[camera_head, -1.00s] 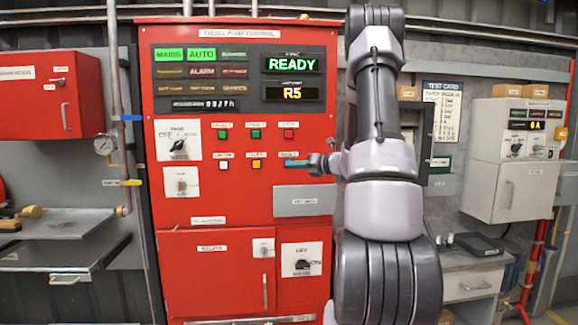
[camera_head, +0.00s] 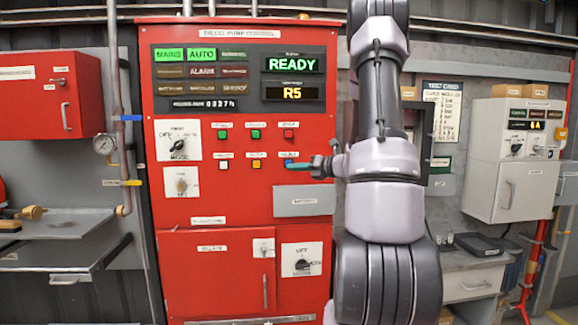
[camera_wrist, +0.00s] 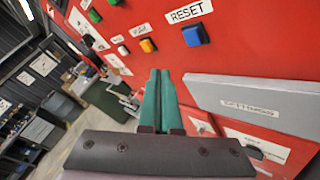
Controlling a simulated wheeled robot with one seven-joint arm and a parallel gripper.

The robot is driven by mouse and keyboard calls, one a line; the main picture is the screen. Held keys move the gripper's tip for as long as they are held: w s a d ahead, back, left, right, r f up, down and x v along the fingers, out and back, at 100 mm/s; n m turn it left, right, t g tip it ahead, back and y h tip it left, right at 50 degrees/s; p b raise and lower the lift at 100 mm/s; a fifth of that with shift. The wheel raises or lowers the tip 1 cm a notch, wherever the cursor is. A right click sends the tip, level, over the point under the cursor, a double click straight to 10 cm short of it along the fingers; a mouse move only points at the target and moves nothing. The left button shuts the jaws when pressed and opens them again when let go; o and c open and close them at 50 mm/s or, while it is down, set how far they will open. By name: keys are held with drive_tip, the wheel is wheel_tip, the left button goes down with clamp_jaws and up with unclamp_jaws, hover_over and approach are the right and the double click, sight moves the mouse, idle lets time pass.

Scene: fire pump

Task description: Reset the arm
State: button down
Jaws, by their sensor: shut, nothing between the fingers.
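My gripper (camera_head: 290,166) is shut and empty, in front of the red diesel pump control panel (camera_head: 238,190). Its teal fingers also show in the wrist view (camera_wrist: 160,74), pressed together and pointing along the panel. In the wrist view, a blue button (camera_wrist: 195,36) under a RESET label (camera_wrist: 189,11) lies beyond the fingertips to the upper right, apart from them. In the head view my fingers cover the place of the blue button. MAINS and AUTO are lit green.
A grey plate (camera_wrist: 255,100) sits on the panel close to the right of my fingers in the wrist view. Other buttons, such as the yellow one (camera_wrist: 147,45), and a selector knob (camera_head: 178,146) stick out to the left. A grey cabinet (camera_head: 512,180) stands at the right.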

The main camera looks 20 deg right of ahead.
drive_tip(key=s+a+r+n+g+y, duration=0.1)
drive_tip(key=s+a+r+n+g, duration=0.25)
drive_tip(key=s+a+n, duration=0.45)
drive_tip(key=s+a+r+n+g+y, duration=0.1)
drive_tip(key=s+a+r+n+g, duration=0.2)
drive_tip(key=s+a+n+g, duration=0.5)
drive_tip(key=s+r+n+t+h, duration=0.1)
drive_tip(key=s+n+t+h, duration=0.1)
drive_tip(key=s+n, duration=0.5)
drive_tip(key=s+a+r+n+t+h, duration=0.1)
drive_tip(key=s+n+h, duration=0.4)
drive_tip(key=n, duration=0.5)
drive_tip(key=shift+s+a+r+n+t, duration=0.35)
drive_tip(key=shift+s+r+t, duration=0.25)
drive_tip(key=shift+s, duration=0.6)
